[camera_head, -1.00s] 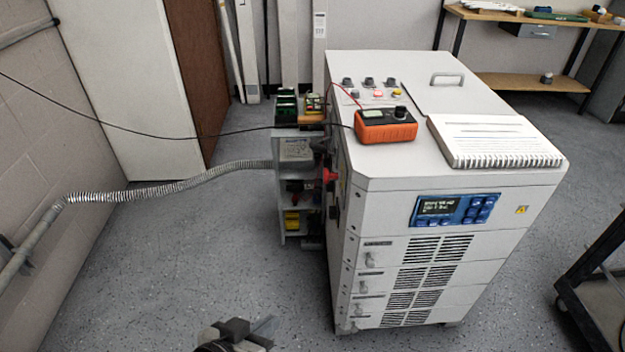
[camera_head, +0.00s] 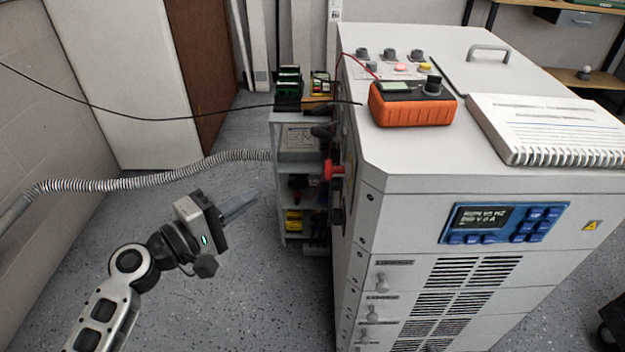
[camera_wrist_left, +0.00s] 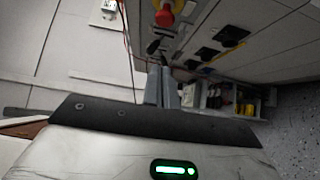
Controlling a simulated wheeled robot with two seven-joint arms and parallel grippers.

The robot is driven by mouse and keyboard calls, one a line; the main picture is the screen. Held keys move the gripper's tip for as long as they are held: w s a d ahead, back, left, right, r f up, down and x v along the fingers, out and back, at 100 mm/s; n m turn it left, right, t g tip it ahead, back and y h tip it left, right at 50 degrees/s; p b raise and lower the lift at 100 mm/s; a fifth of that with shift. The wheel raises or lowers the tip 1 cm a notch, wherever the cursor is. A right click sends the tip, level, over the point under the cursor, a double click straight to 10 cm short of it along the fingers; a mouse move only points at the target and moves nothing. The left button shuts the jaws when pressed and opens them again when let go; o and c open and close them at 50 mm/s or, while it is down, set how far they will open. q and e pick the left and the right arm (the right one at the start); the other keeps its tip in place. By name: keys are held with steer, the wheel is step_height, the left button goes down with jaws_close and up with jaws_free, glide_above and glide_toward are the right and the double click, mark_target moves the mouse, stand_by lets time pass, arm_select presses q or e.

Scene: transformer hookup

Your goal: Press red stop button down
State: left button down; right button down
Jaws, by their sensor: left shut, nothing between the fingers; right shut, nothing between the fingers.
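A red stop button (camera_head: 334,170) sticks out from the left side of the white cabinet (camera_head: 400,172). In the left wrist view the red button (camera_wrist_left: 166,14) sits on a yellow base at the top of the picture, beyond the fingertips. My left gripper (camera_head: 248,202) is shut and empty, in the air left of the cabinet. It is apart from the button, lower and to its left in the head view. The shut fingers also show in the left wrist view (camera_wrist_left: 162,72). My right gripper is not in view.
A grey shelf unit (camera_head: 272,150) stands close by the cabinet's left side. A corrugated conduit (camera_head: 150,172) and a black cable (camera_head: 130,116) run across the left. An orange meter (camera_head: 408,106) and a spiral notebook (camera_head: 545,130) lie on top. Floor on the left is open.

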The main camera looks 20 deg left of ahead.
mark_target(335, 170)
arm_select(q)
steer(key=shift+s+r, duration=0.1)
steer(key=shift+s, duration=0.05)
arm_select(e)
steer(key=shift+s+r, duration=0.1)
